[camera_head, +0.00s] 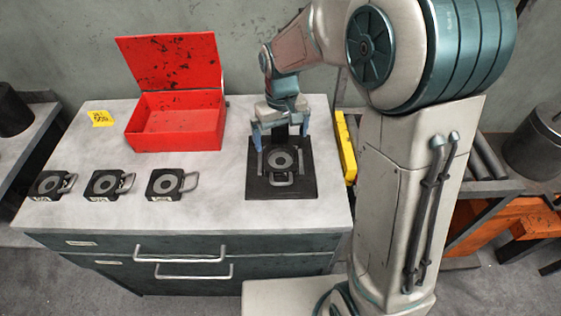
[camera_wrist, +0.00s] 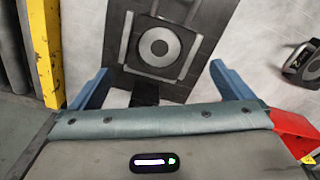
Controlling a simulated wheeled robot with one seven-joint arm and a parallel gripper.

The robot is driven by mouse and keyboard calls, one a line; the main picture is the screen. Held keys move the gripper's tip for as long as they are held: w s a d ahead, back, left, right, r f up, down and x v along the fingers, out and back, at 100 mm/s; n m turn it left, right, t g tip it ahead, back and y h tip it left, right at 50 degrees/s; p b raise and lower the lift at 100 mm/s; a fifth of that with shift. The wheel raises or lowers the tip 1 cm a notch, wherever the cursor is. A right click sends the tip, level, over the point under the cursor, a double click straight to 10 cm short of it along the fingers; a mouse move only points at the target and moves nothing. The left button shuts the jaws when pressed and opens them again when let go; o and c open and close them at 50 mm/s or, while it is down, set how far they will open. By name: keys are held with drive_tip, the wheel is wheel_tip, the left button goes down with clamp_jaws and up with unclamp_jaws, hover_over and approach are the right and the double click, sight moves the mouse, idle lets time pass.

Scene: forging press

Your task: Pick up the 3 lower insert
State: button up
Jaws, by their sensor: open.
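Several dark square inserts with grey rings and looped handles are in the head view. One insert (camera_head: 281,160) sits on a black plate (camera_head: 254,190) at the right of the bench. The others, a left insert (camera_head: 47,185), a middle insert (camera_head: 104,184) and a right insert (camera_head: 166,184), lie in a row at the front left. I cannot read their labels, so I cannot tell which is number 3. My gripper (camera_head: 281,135) is open and empty, behind and above the plate's insert. In the wrist view, that insert (camera_wrist: 158,47) shows ahead between my fingers (camera_wrist: 158,72), apart from them.
An open red box (camera_head: 180,143) stands at the back of the bench (camera_head: 225,210), its lid raised. A yellow note (camera_head: 102,118) lies at the back left. A yellow bar (camera_head: 346,147) runs along the right edge. The bench between box and plate is clear.

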sight(281, 162)
wheel_tip(281, 162, down, 9)
drive_tip(key=shift+a+r+p, duration=0.1)
drive_tip(key=shift+r+p, duration=0.1)
drive_tip(key=shift+p, duration=0.4)
drive_tip(key=c, duration=1.8)
drive_tip(key=shift+w+r, duration=0.1)
